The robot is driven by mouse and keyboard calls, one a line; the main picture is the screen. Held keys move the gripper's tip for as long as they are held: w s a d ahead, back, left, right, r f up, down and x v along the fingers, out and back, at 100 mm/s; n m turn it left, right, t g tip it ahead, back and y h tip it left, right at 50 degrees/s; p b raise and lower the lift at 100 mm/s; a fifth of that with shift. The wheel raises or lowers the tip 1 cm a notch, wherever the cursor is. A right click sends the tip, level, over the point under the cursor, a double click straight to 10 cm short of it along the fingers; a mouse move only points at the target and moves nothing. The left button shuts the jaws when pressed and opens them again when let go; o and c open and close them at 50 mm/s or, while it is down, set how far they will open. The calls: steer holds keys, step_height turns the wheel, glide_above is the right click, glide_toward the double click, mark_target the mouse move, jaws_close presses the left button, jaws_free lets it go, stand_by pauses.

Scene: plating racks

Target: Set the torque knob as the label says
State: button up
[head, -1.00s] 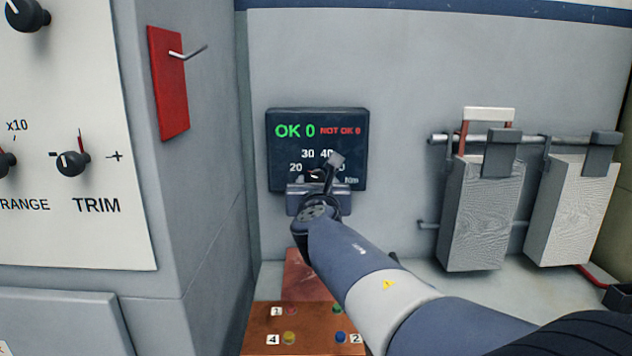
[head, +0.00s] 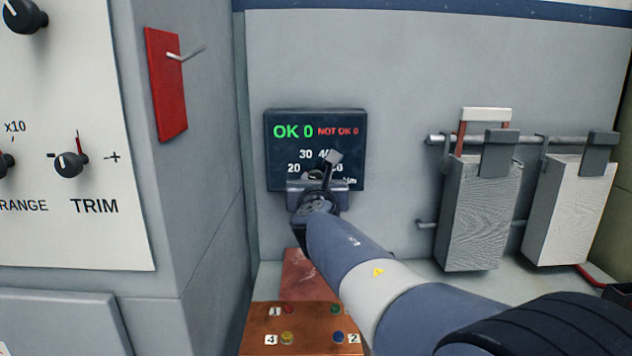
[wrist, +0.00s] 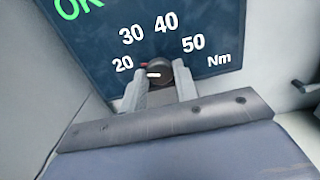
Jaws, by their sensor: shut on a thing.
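The torque panel (head: 350,120) is a dark screen on the back wall, showing a green "OK 0", a red "NOT OK 0" and a scale of 20, 30, 40 and 50 Nm. The torque knob (wrist: 155,73) is dark with a short white mark, below the numbers in the wrist view. A small red mark shows at its upper left, near 20. The knob's exact setting is hard to read. My gripper (wrist: 160,80) has one finger on each side of the knob and is shut on it. In the head view my gripper mostly hides the knob. No label giving a target value is readable.
A red plate with a hook (head: 166,85) is on the cabinet side. Grey blocks (head: 483,215) hang from a rail at right. A brown box with numbered coloured buttons (head: 312,315) lies below my arm.

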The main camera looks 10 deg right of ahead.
steer(key=shift+c, duration=0.5)
steer(key=shift+f+m+b, duration=0.1)
steer(key=shift+m+b, duration=0.2)
steer(key=shift+m, duration=0.1)
steer(key=m+b, duration=1.1)
steer(key=m, duration=0.7)
steer(key=shift+m, duration=0.4)
steer(key=o, duration=1)
steer(key=shift+c, duration=0.2)
steer(key=shift+s, duration=0.1)
